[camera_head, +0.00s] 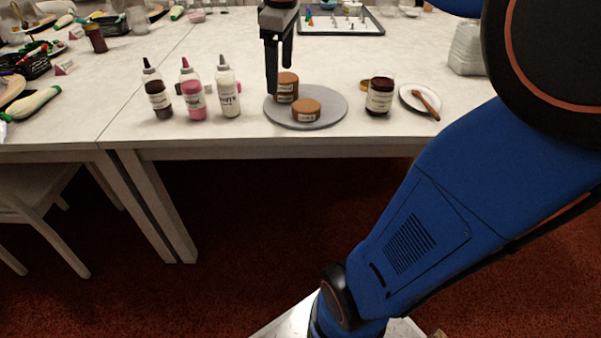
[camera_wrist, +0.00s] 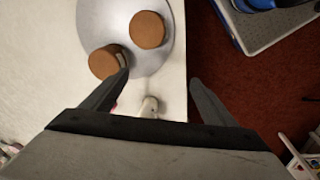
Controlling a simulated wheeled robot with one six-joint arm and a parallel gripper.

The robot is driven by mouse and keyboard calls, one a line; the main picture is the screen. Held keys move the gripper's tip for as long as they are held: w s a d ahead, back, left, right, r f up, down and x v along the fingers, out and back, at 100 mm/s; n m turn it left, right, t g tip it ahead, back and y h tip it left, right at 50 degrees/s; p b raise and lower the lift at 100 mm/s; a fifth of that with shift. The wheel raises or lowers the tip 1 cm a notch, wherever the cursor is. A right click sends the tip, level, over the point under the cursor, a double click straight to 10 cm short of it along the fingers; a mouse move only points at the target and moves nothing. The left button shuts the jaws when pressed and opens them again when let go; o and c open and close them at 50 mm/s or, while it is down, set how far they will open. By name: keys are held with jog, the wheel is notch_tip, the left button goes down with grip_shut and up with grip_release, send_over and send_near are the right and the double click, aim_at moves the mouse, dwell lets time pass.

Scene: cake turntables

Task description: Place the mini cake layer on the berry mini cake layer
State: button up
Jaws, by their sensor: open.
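Two brown round mini cake layers seem to be stacked, one on the other, at the back left of the grey turntable (camera_head: 335,108). The upper layer (camera_head: 287,79) sits roughly flush over the lower one (camera_head: 285,98); each has a pale label too small to read. Another brown layer (camera_head: 306,108) lies flat by itself, front right of the stack. In the wrist view, the stack (camera_wrist: 104,62) and the single layer (camera_wrist: 147,30) show from above. My gripper (camera_wrist: 158,72) is open and empty. One fingertip is close beside the stack, which is outside the jaws; contact is unclear.
Three squeeze bottles (camera_head: 193,95) stand left of the turntable. A dark jar (camera_head: 379,97) and a white plate (camera_head: 412,97) with a brown utensil are on the right. A tray (camera_head: 340,29) with small items lies behind. The table's front edge is close to the turntable.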

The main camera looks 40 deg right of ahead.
jog(key=s+a+f+m+t, duration=0.1)
jog(key=s+a+f+m, duration=0.2)
jog(key=s+f, duration=0.5)
jog(key=s+a+f+m+t, duration=0.2)
jog(key=s+a+f+m, duration=0.2)
jog(key=s+f, duration=0.3)
jog(key=s+m, duration=0.1)
jog(key=s, duration=0.3)
jog(key=shift+a+f, duration=0.25)
jog(key=shift+f, duration=0.15)
